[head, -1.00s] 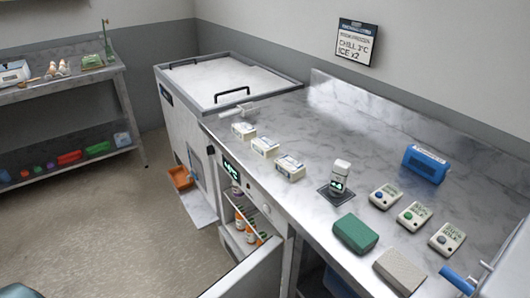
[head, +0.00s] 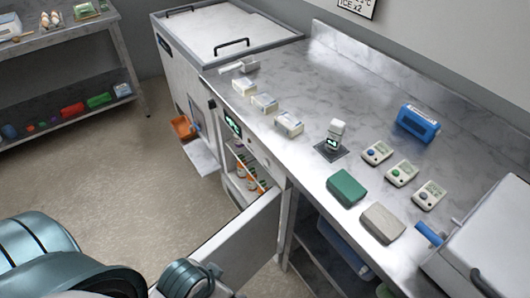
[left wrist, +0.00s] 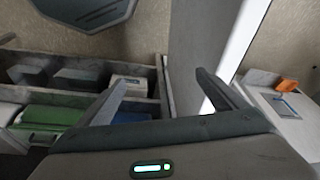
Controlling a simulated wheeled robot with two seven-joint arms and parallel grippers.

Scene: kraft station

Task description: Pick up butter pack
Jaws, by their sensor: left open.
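No pack can be read as butter for sure. Three small pale packs stand in a row on the steel counter: a far one (head: 244,86), a middle one (head: 264,103) and a near one (head: 289,123). In the left wrist view, my left gripper (left wrist: 160,78) is open with nothing between its fingers. Behind its left finger, a small pale pack (left wrist: 130,81) lies in a compartmented tray (left wrist: 160,72); its label is too small to read. In the head view my left arm shows at the lower left, well away from the counter packs. My right gripper is not in view.
An open cabinet door (head: 215,245) sticks out between my left arm and the counter. A scale with a white jar (head: 337,133), a green pack (head: 346,188), a grey pack (head: 383,222) and a blue box (head: 418,123) occupy the counter. The floor at left is clear.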

